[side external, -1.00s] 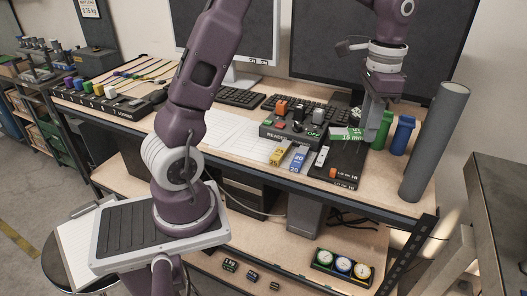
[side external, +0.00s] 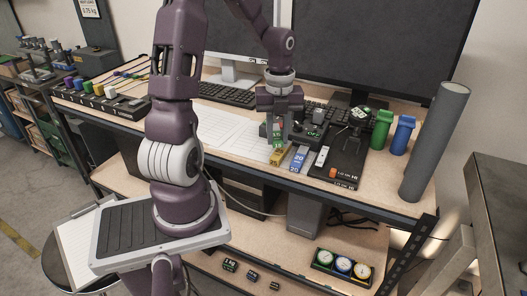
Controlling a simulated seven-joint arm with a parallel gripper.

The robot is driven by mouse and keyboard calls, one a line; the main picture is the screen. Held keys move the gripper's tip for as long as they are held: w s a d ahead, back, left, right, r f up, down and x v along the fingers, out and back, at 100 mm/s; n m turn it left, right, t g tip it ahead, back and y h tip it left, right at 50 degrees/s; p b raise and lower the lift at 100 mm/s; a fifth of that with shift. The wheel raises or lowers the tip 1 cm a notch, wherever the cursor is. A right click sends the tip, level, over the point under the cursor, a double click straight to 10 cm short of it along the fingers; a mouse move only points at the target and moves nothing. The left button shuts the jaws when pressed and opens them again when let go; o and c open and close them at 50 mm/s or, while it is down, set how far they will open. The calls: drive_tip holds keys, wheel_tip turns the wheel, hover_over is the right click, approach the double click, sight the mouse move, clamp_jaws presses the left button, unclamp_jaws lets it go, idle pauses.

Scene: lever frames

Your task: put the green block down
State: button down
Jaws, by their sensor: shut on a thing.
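The green block (side external: 277,139) is between the fingers of my gripper (side external: 279,132), which is shut on it and points down. The block is just behind the yellow block (side external: 276,158), at the left end of a row on the desk. A blue block (side external: 298,158) and a white block (side external: 322,156) stand to the right of the yellow one. My fingers partly cover the green block, and I cannot tell whether its underside touches anything.
A dark control box (side external: 312,131) is close to the right of my gripper. A black stand (side external: 345,165) with a post is farther right. A green container (side external: 382,130), a blue container (side external: 402,135) and a grey tube (side external: 434,142) stand at the right. White sheets (side external: 222,127) lie left.

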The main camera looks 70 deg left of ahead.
sight(259, 157)
drive_tip(key=s+m, duration=0.1)
drive_tip(key=s+a+f+m, duration=0.1)
drive_tip(key=m, duration=0.1)
drive_tip(key=s+a+f+m, duration=0.1)
drive_tip(key=s, duration=0.1)
drive_tip(key=shift+a+m, duration=0.15)
drive_tip(key=shift+m, duration=0.25)
drive_tip(key=shift+s+a+f+m, duration=0.1)
drive_tip(key=shift+s+a+m, duration=0.1)
drive_tip(key=shift+m, duration=0.2)
drive_tip(key=shift+a+f, duration=0.1)
drive_tip(key=shift+f, duration=1.5)
drive_tip(key=c, duration=1.2)
unclamp_jaws()
drive_tip(key=shift+f, duration=0.1)
drive_tip(key=shift+o, duration=0.2)
